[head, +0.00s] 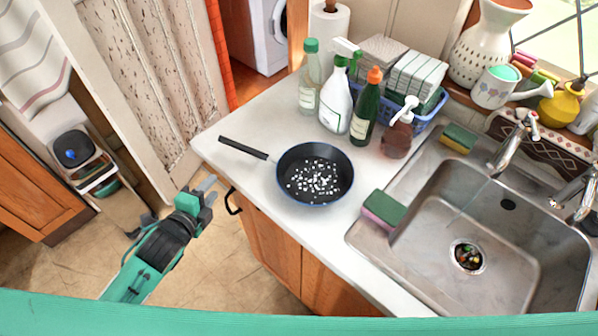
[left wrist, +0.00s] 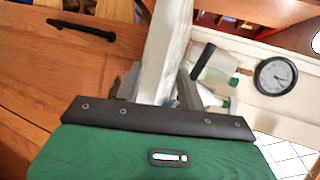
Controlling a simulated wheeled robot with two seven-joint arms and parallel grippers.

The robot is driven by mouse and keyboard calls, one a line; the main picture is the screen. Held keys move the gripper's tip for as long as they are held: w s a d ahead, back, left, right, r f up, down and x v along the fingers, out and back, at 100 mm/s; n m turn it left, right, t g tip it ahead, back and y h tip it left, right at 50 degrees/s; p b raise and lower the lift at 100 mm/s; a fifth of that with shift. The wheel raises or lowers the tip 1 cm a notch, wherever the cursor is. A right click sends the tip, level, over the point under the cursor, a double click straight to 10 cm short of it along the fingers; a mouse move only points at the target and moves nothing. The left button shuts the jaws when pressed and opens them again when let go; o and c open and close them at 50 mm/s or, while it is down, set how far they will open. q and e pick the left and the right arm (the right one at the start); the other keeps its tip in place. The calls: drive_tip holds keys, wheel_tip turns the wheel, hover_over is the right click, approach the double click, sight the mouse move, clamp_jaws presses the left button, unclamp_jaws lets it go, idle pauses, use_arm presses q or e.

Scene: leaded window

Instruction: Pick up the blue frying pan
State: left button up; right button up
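The blue frying pan (head: 315,190) sits on the white counter in the head view, left of the sink. Its rim is blue, its inside is dark and holds many small white bits. Its black handle (head: 243,148) points left, toward the counter's left edge. My left gripper (head: 208,186) is below and left of the handle, beside the counter's front edge, apart from the pan. In the left wrist view its two fingers (left wrist: 160,88) stand apart with the counter edge showing beyond them, and nothing is held. The pan cannot be clearly made out there. My right gripper is not in view.
Several bottles (head: 335,105) and a blue basket (head: 428,112) stand behind the pan. A green and pink sponge (head: 383,210) lies right of it, by the sink (head: 480,235). A black cabinet handle (head: 233,201) juts out near my left gripper. Counter left of the pan is clear.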

sight(240, 149)
use_arm(q)
wheel_tip(240, 149, up, 7)
drive_tip(key=s+d+m+h, duration=0.1)
drive_tip(key=s+d+m, duration=0.1)
drive_tip(key=shift+t, duration=0.4)
drive_tip(key=x, duration=0.3)
drive_tip(key=p+x, duration=0.1)
drive_tip(key=x, duration=0.5)
drive_tip(key=shift+d+r+p, duration=0.2)
drive_tip(key=shift+r+p, duration=0.1)
drive_tip(key=shift+p, duration=0.05)
drive_tip(key=x, duration=0.1)
drive_tip(key=p+x, duration=0.1)
drive_tip(key=x, duration=0.2)
drive_tip(key=shift+d+f+p, duration=0.2)
drive_tip(key=shift+f+p, duration=0.1)
drive_tip(key=shift+p, duration=0.1)
drive_tip(key=shift+w+d+f, duration=0.15)
drive_tip(key=shift+w+f, duration=0.05)
drive_tip(key=shift+w, duration=0.25)
clamp_jaws()
